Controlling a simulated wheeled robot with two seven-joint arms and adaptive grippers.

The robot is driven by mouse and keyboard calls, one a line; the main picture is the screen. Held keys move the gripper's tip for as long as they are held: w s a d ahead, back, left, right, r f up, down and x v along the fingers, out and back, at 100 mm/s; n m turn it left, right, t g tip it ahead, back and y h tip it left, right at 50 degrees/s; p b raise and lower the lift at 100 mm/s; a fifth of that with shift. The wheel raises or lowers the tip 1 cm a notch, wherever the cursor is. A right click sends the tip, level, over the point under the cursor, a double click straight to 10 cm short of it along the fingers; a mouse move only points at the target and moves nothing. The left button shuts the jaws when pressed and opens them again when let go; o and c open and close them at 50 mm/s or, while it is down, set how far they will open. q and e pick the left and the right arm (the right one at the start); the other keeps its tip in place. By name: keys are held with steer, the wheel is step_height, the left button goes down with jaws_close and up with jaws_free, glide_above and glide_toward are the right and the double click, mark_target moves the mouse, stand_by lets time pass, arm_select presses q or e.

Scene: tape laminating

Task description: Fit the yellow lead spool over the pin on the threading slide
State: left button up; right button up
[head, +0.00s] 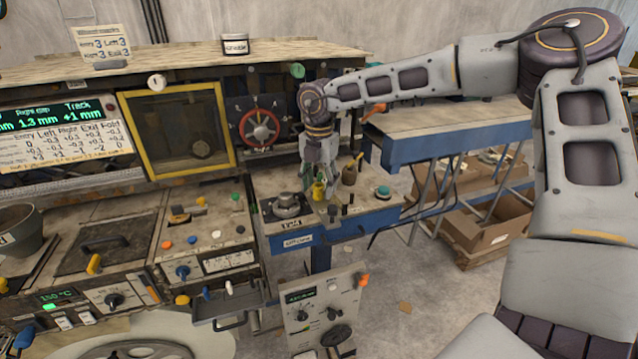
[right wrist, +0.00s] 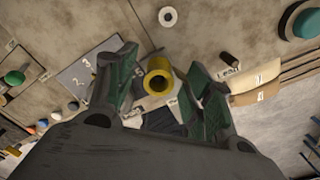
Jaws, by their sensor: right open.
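The yellow lead spool (head: 318,191) stands on the bench top, directly under my right gripper (head: 320,180) in the head view. In the right wrist view the spool (right wrist: 158,70) is a short hollow yellow cylinder, seen from above. It sits between the two green-padded fingers of my right gripper (right wrist: 163,88). The fingers are open, with gaps on both sides of the spool. A short dark pin (right wrist: 230,60) stands beside a "Lead" label in the right wrist view. I cannot tell whether it belongs to the threading slide. My left gripper is not in view.
A teal button (head: 382,190) and a brown pot (head: 349,175) stand right of the gripper. A dark round fixture (head: 287,205) is to the left. A red handwheel (head: 260,128) is behind. A white ring (right wrist: 167,16) lies on the bench.

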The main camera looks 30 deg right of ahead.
steer(key=shift+r, duration=0.1)
step_height(320, 180, up, 12)
stand_by(0.9)
steer(key=shift+f, duration=0.2)
stand_by(1.0)
